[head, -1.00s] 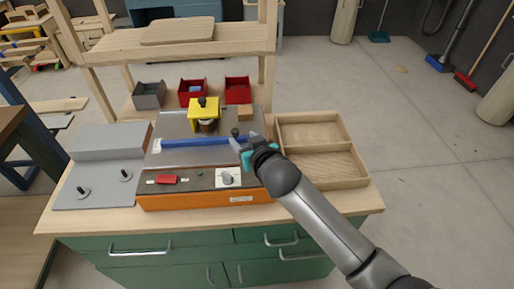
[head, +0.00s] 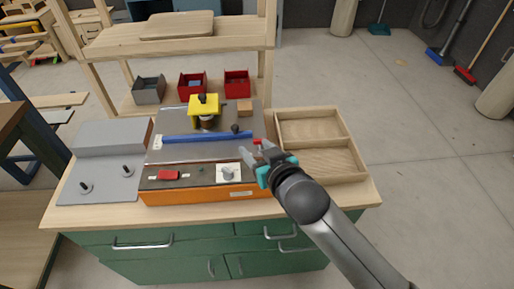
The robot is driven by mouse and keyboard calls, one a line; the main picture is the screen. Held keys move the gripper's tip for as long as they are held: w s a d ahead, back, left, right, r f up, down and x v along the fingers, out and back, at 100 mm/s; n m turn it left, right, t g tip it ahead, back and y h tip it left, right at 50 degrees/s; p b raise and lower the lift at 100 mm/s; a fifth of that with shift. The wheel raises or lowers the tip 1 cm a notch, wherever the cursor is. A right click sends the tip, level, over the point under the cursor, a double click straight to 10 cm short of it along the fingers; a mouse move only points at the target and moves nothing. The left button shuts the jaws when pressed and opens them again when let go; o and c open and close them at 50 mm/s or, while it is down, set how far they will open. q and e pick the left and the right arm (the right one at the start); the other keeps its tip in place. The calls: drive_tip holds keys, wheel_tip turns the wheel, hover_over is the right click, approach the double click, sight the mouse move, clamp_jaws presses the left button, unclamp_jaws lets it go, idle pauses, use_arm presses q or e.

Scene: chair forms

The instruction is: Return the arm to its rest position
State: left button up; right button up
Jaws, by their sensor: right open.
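My right gripper (head: 254,157) is open and empty, with its two fingers apart. It hovers over the right end of the grey and orange machine (head: 215,194), near the blue bar (head: 200,137). My right arm (head: 318,213) comes in from the lower right. A red tip (head: 257,141) shows just beyond the fingers; I cannot tell what it belongs to. My left gripper is not in view.
A wooden two-compartment tray (head: 318,150) stands right of the machine, close to my arm. A yellow and black clamp (head: 204,105) stands on the machine. Red bins (head: 237,84) and a grey bin (head: 149,90) sit behind. A grey plate with pegs (head: 105,180) lies left.

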drive_tip(key=s+d+f+m+g+h, duration=0.1)
drive_tip(key=s+d+f+g, duration=0.25)
drive_tip(key=s, duration=0.45)
drive_tip(key=s+d+f+g+h, duration=0.25)
drive_tip(key=s+d, duration=0.25)
drive_tip(key=s, duration=0.3)
drive_tip(key=s+d+f+m+g+h, duration=0.1)
drive_tip(key=s+d+f+g, duration=0.25)
drive_tip(key=s, duration=0.45)
wheel_tip(320, 180, down, 23)
drive_tip(key=s+b, duration=0.2)
drive_tip(key=s+d+f+g+b, duration=0.2)
drive_tip(key=s+f, duration=1.3)
drive_tip(key=f, duration=0.1)
drive_tip(key=shift+s+d+n, duration=0.2)
drive_tip(key=shift+d+n, duration=0.1)
drive_tip(key=shift+n, duration=0.1)
drive_tip(key=shift+f, duration=0.1)
